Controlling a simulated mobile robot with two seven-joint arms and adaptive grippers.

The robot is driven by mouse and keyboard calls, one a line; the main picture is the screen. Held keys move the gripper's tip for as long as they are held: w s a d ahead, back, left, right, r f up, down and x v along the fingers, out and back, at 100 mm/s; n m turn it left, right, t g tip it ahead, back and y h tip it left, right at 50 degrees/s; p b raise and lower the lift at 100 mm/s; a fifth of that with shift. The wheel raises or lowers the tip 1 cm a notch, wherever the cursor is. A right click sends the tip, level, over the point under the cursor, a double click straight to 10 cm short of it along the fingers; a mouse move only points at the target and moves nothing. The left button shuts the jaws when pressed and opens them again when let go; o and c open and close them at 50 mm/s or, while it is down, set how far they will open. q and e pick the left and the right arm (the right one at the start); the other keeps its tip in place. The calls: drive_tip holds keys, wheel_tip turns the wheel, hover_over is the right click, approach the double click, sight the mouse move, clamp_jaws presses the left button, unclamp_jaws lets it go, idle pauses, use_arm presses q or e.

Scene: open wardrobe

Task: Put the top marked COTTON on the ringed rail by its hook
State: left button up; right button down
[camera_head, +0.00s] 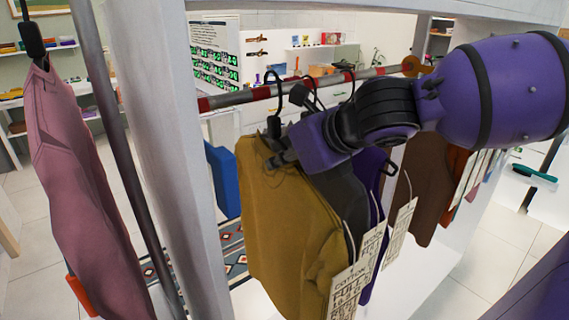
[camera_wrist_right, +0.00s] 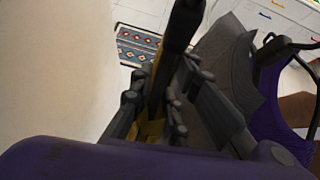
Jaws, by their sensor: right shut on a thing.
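The mustard top (camera_head: 285,225) hangs from a dark hanger, with a paper tag (camera_head: 345,290) reading COTTON at its lower right. My right gripper (camera_head: 280,153) is shut on this top at its hanger, just below the hook. In the right wrist view the black hanger neck (camera_wrist_right: 180,40) stands between the fingers (camera_wrist_right: 153,122). The hook (camera_head: 273,88) is at the ringed rail (camera_head: 240,97), with its curve at rail height; whether it bears on the rail I cannot tell. The rail has red bands. My left gripper is not in view.
A dark grey top (camera_head: 343,190), a purple top (camera_head: 370,165) and a brown top (camera_head: 425,185) hang close on the right. A pale upright panel (camera_head: 165,130) and a pink top (camera_head: 65,170) stand left. A patterned rug (camera_head: 232,240) lies below.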

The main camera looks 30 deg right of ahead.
sight(268, 158)
drive_tip(key=w+b, duration=0.1)
drive_tip(key=w, duration=0.2)
drive_tip(key=shift+w+a+y+b, duration=0.1)
drive_tip(key=shift+a+y+b, duration=0.05)
drive_tip(key=shift+y+b, duration=0.2)
drive_tip(key=shift+w+a+n+b, duration=0.1)
drive_tip(key=shift+w+n+b, duration=0.25)
drive_tip(key=shift+w, duration=0.4)
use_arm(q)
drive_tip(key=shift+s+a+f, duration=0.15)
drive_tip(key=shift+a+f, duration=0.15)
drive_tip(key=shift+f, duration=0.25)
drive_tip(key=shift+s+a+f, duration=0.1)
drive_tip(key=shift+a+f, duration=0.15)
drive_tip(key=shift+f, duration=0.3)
use_arm(e)
drive_tip(key=shift+w+r, duration=0.15)
drive_tip(key=shift+w, duration=0.05)
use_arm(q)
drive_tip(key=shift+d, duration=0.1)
use_arm(e)
drive_tip(key=shift+f+b, duration=0.45)
drive_tip(key=shift+f, duration=0.7)
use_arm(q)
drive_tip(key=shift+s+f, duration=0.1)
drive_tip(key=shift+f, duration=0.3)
use_arm(e)
drive_tip(key=shift+f, duration=0.3)
